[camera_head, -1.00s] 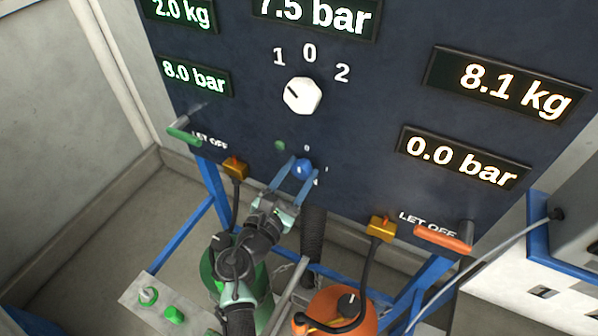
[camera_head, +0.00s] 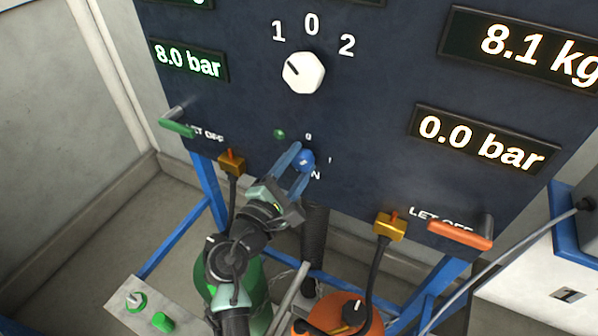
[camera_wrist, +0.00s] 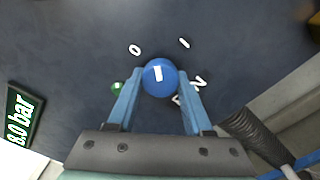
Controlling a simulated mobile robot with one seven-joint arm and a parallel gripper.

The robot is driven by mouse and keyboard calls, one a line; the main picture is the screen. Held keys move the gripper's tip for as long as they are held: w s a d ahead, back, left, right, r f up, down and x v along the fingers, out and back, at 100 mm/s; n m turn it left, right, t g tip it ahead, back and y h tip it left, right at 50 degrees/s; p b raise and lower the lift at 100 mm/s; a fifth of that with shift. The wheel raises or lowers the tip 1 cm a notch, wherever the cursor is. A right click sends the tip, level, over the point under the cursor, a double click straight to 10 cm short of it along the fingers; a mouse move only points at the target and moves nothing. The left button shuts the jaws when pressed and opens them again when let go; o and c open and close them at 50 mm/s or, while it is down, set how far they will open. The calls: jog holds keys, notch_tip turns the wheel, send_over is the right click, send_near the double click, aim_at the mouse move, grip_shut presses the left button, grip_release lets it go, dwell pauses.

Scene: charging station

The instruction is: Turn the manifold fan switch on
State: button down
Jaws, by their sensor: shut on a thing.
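The manifold fan switch is a round blue knob (camera_head: 306,160) low on the dark panel. It also shows in the wrist view (camera_wrist: 160,85), with a white bar on its face. A "0" mark and a "1" mark sit around it. Lettering beside the knob is partly hidden, with an "N" visible. My gripper (camera_head: 298,157) reaches the knob from below left. Its two blue fingers (camera_wrist: 159,79) are shut on the knob, one on each side.
A small green lamp (camera_head: 280,134) sits left of the knob. A white selector dial (camera_head: 303,72) is above. A green lever (camera_head: 178,128) and an orange lever (camera_head: 460,235) stick out at the sides. Green and orange (camera_head: 338,314) cylinders stand below, with hoses nearby.

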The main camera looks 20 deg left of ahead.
jog(key=m+b, duration=0.5)
jog(key=shift+f+m, duration=0.2)
jog(key=shift+m, duration=0.1)
jog(key=shift+r+m+b, duration=0.15)
jog(key=shift+m+b, duration=0.75)
jog(key=shift+m, duration=0.2)
jog(key=shift+r+m+b, duration=0.1)
jog(key=shift+m+b, duration=0.75)
jog(key=shift+m, duration=0.25)
jog(key=shift+c, duration=1.5)
grip_release()
jog(key=shift+r, duration=0.1)
jog(key=s+a+b, duration=0.2)
jog(key=s, duration=1)
jog(key=shift+s+a, duration=0.25)
jog(key=shift+s, duration=0.15)
